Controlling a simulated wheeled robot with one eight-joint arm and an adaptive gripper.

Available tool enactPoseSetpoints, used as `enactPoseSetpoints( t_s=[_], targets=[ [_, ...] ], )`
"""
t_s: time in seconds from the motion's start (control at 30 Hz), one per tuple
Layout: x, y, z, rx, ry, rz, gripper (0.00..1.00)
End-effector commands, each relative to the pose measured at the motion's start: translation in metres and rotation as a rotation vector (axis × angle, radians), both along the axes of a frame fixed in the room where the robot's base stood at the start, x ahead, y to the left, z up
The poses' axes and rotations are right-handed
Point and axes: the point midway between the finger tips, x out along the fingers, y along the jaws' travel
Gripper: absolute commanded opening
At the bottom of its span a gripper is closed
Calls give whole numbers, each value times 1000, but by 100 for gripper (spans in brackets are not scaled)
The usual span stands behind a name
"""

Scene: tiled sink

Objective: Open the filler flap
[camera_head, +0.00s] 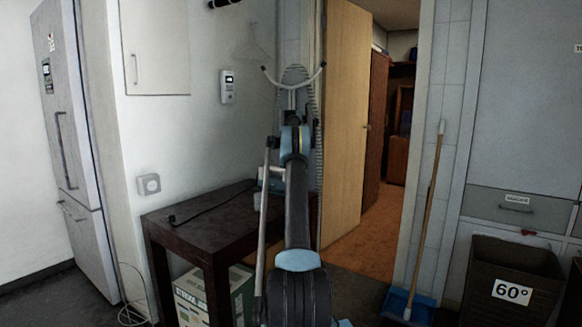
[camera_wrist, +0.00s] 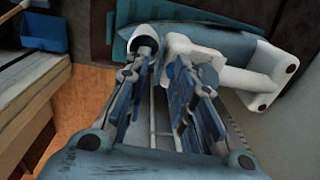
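In the wrist view, a teal-and-white appliance (camera_wrist: 235,48) lies beyond my fingers, with a white handle-like part and dark round caps. It looks like an iron, though I cannot be sure. I cannot make out a filler flap on it. My gripper (camera_wrist: 159,78) is open, with an empty gap between its two fingers. The fingertips are close to the white parts and overlap them in the picture; I cannot tell whether they touch. In the head view my arm hides the gripper, and only light blue bits of the appliance (camera_head: 274,186) show beside it.
A dark table (camera_head: 205,215) stands left of my arm, with a cable on top and a carton (camera_head: 240,290) beneath. An open doorway, a broom (camera_head: 434,190) with a blue dustpan (camera_head: 407,304), and a brown bin (camera_head: 515,262) are to the right.

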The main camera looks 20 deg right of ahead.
Motion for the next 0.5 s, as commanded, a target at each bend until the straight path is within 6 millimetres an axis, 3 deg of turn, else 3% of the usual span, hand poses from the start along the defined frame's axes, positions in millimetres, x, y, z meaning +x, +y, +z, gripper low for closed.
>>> enactPoseSetpoints(
  t_s=[0.5],
  targets=[
    [-8, -7, 0, 57, -75, -2, 23]
  ],
)
